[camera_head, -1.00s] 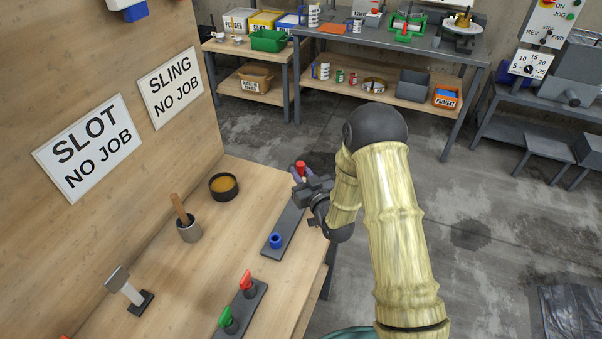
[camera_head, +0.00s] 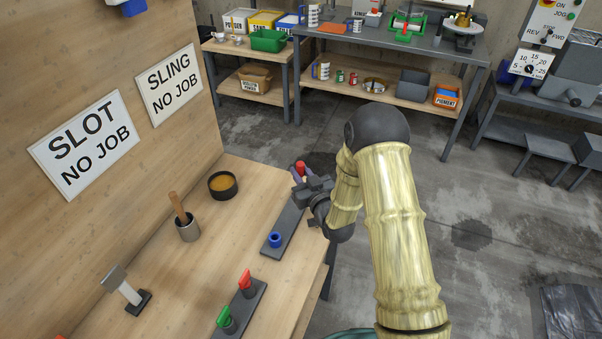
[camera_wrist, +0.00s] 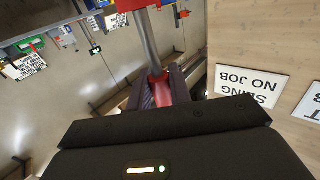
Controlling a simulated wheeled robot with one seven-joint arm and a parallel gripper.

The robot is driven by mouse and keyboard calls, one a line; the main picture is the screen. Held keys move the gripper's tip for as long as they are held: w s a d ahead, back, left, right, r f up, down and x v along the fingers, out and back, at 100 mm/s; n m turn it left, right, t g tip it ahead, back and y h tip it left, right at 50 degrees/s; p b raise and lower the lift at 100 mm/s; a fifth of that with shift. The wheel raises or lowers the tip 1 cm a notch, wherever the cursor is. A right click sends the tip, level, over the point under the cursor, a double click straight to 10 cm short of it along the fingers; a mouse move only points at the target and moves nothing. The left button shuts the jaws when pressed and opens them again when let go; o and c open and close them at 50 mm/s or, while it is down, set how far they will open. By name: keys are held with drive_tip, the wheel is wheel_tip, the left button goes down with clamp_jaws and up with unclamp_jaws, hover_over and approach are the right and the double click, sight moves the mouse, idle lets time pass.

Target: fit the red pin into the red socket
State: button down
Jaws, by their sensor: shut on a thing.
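My gripper (camera_head: 300,176) is shut on the red pin (camera_head: 300,166) above the far end of a dark grey strip (camera_head: 285,224). In the wrist view, the red grip of the pin (camera_wrist: 160,90) sits between the fingers, and a grey shaft runs from it toward the top of the picture. A red patch (camera_wrist: 135,4) shows at the top edge there; I cannot tell if it is the red socket or whether the shaft touches it. In the head view, my gripper hides the strip's far end. A blue socket (camera_head: 275,240) stands at its near end.
A nearer strip carries a red handle (camera_head: 245,280) and a green handle (camera_head: 226,318). The wooden wall (camera_head: 150,30) bounds the left side; the bench edge lies right.

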drive_tip(key=shift+f+b, duration=0.75)
drive_tip(key=c, duration=1.2)
unclamp_jaws()
drive_tip(key=b+v, duration=0.1)
drive_tip(key=v, duration=0.4)
drive_tip(key=b+v, duration=0.2)
drive_tip(key=v, duration=0.4)
drive_tip(key=shift+s+d+f, duration=0.15)
drive_tip(key=shift+s+f, duration=0.05)
drive_tip(key=shift+s, duration=0.1)
drive_tip(key=p+v, duration=0.3)
drive_tip(key=p, duration=0.3)
drive_tip(key=shift+s+d+p, duration=0.15)
drive_tip(key=shift+p, duration=0.2)
drive_tip(key=shift+s+d+p, duration=0.3)
drive_tip(key=shift+s+p, duration=0.05)
drive_tip(key=shift+s, duration=0.05)
drive_tip(key=shift+s+d+r+p, duration=0.15)
drive_tip(key=shift+s+d+p, duration=0.05)
drive_tip(key=shift+s+p, duration=0.45)
